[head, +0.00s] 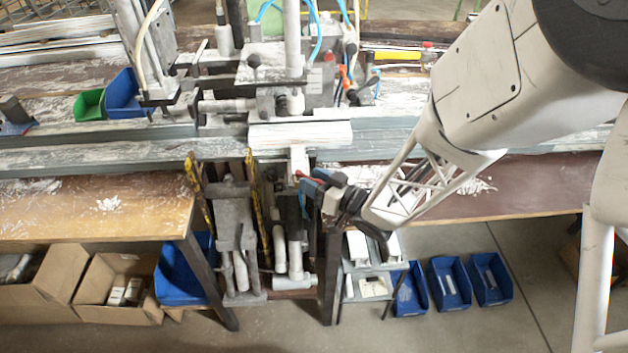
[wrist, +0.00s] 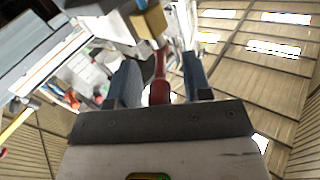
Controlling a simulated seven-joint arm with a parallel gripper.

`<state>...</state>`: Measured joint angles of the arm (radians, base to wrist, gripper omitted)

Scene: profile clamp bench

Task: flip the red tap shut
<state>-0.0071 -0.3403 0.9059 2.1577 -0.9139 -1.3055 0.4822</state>
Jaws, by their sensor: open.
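The red tap's handle (wrist: 159,82) shows in the wrist view as a red lever between the two blue fingers of my gripper (wrist: 162,68). A brass-coloured block (wrist: 150,21) sits just beyond the lever's far end. My gripper is open, with a finger on each side of the lever; I cannot tell whether either finger touches it. In the head view, my gripper (head: 310,186) is at the front edge of the bench, below the clamp. A little of the red handle (head: 304,175) shows beside the fingers; the rest is hidden.
The clamp machine (head: 268,75) with blue hoses stands behind my gripper. A long grey profile rail (head: 90,150) runs across the bench. Several blue bins (head: 493,280) stand on the floor below right, and cardboard boxes (head: 118,290) below left. Floor in front is clear.

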